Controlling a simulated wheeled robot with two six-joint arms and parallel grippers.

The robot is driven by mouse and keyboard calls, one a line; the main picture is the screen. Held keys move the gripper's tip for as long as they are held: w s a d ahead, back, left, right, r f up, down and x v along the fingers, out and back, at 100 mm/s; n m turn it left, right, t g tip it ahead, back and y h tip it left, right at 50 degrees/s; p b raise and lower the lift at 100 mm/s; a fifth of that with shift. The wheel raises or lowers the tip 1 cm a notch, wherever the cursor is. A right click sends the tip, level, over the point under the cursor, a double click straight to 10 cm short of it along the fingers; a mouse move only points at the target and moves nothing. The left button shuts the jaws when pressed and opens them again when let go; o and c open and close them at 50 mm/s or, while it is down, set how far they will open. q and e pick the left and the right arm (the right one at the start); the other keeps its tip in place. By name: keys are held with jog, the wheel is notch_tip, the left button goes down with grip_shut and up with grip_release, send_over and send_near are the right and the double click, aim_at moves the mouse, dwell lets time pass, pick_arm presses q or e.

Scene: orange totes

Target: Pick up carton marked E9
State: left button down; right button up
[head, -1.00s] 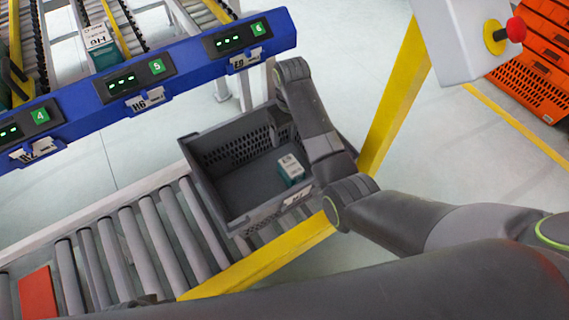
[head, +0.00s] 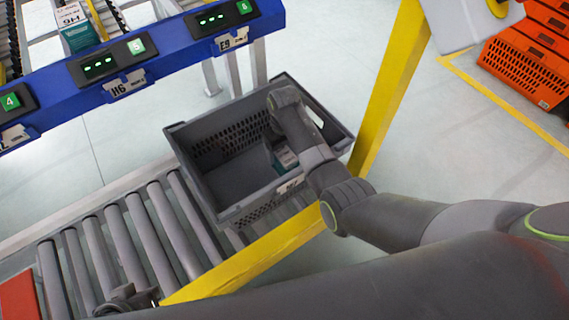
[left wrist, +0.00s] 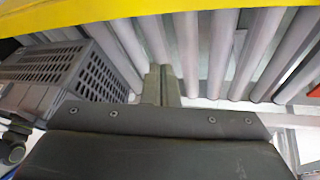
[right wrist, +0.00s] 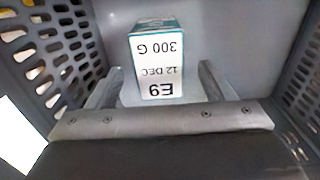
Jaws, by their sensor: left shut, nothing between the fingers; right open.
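The carton marked E9 (right wrist: 158,62) is a small white and teal box lying in the grey tote (head: 225,212). Its label reads E9, 12 DEC, 300 G, upside down in the right wrist view. In the head view the carton (head: 285,158) is partly covered by my right arm. My right gripper (right wrist: 161,76) is open inside the tote, one finger on each side of the carton's near end, with gaps on both sides. Its fingers are hidden in the head view. My left gripper (left wrist: 161,85) is shut and empty above the rollers, with the tote at its left.
The tote stands on a roller conveyor (head: 145,235) with a yellow rail (head: 245,262). A blue shelf beam (head: 165,62) with lit displays and an E9 tag (head: 232,40) runs behind. A yellow post (head: 390,85) stands at right. Orange totes (head: 520,75) are stacked far right.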

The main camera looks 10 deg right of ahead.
aim_at(285, 154)
notch_tip(285, 154, down, 3)
jog(key=shift+r+b, duration=0.1)
jog(key=shift+b, duration=0.6)
jog(key=c, duration=1.2)
pick_arm(q)
jog(key=w+a+r+t+y, duration=0.1)
jog(key=w+a+r+t, duration=0.1)
jog(key=w+r+t, duration=0.4)
jog(key=w, duration=0.3)
jog(key=shift+a+r+y, duration=0.2)
jog(key=shift+r+y, duration=0.05)
jog(key=shift+y, duration=0.05)
jog(key=shift+s, duration=0.1)
